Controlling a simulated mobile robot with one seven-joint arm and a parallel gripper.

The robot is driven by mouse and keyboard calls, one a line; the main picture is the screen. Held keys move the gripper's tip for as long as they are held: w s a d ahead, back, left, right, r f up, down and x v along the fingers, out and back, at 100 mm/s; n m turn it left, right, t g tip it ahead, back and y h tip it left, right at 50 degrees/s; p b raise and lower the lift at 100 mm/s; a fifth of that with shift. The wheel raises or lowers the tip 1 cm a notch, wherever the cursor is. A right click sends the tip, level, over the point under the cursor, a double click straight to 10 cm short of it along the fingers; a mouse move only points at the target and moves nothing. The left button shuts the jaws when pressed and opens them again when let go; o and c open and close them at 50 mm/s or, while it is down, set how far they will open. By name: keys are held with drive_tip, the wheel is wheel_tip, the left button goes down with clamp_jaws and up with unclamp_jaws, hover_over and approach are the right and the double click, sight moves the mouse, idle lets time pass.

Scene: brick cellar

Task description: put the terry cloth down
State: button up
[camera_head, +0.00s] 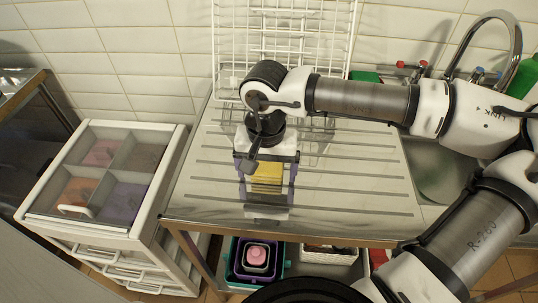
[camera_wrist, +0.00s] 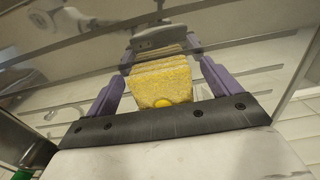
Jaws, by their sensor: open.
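The terry cloth (camera_head: 267,172) is a yellow folded block below my wrist, over the ribbed steel drainboard (camera_head: 340,187). In the wrist view the yellow cloth (camera_wrist: 160,84) stands between the two purple fingers, with a narrow gap at each side. My gripper (camera_head: 266,178) is open around it and points down at the drainboard; it also shows in the wrist view (camera_wrist: 162,62). The steel mirrors the cloth and the fingers. Whether the cloth's lower edge touches the steel is hard to tell.
A white wire rack (camera_head: 288,38) stands behind against the tiled wall. A sink with a curved tap (camera_head: 518,40) is at the right. A white drawer cabinet (camera_head: 165,165) with a divided top stands at the left. Bins (camera_head: 235,272) sit on a shelf below. The drainboard's left part is clear.

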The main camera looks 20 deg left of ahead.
drive_tip(key=c, duration=1)
drive_tip(key=shift+o, duration=0.2)
drive_tip(key=shift+r, duration=0.15)
wheel_tip(320, 180, up, 20)
drive_tip(key=b, duration=0.1)
drive_tip(key=shift+b, duration=0.3)
